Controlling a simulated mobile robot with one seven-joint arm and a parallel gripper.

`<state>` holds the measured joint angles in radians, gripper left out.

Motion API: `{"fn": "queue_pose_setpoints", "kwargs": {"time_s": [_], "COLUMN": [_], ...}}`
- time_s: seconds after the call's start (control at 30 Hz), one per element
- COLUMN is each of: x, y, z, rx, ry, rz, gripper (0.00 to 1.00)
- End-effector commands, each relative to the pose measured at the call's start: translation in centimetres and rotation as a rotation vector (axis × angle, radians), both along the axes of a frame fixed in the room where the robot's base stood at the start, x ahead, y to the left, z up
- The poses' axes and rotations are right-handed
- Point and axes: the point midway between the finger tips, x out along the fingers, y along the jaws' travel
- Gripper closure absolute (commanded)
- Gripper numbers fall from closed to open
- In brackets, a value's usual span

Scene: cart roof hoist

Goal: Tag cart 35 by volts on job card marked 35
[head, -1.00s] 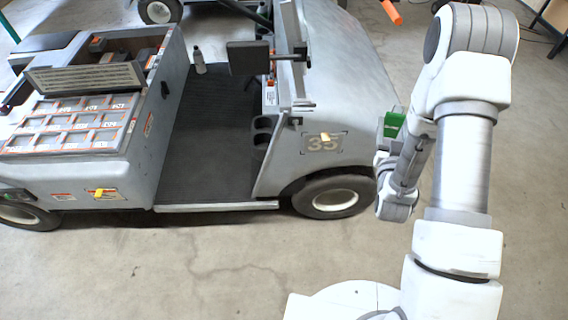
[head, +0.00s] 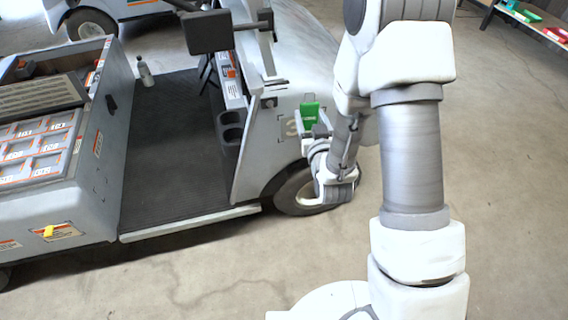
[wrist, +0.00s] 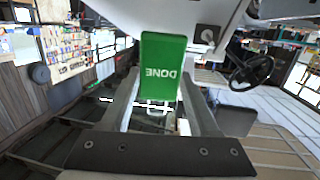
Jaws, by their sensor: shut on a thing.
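The grey cart 35 (head: 262,165) stands at left and centre of the head view. Its stencilled number is mostly hidden, with only a "3" (head: 291,127) showing beside my arm. My gripper (head: 316,133) is in front of that front side panel, above the front wheel. It is shut on a green tag (head: 310,112). In the wrist view the green tag (wrist: 162,68) reads "DONE", upside down, between the fingers of my gripper (wrist: 160,100). I cannot tell whether the tag touches the cart. No job card is recognisable.
A battery bay (head: 35,150) with several labelled cells lies open at the left, with a yellow piece (head: 48,232) on the side below. A bottle (head: 145,72) stands on the cart floor. A shelf (head: 540,25) with coloured items is at top right. The floor at right is clear.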

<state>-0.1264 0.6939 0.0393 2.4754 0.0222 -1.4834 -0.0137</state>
Motion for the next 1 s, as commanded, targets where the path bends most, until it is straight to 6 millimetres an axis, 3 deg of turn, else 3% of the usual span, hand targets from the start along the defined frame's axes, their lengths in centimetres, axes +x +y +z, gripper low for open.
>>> {"fn": "queue_pose_setpoints", "kwargs": {"time_s": [0.03, 0.4, 0.7, 1.0], "x": [-0.2, -2.0, -2.7, -1.4], "y": [0.8, 5.2, 6.5, 6.8], "z": [-2.0, -7.5, -8.5, -8.4], "rx": [0.000, -0.021, -0.030, -0.030], "ry": [0.006, 0.069, 0.090, 0.090], "rz": [0.016, 0.114, 0.144, 0.144], "gripper": [1.00, 1.00, 1.00, 1.00]}}
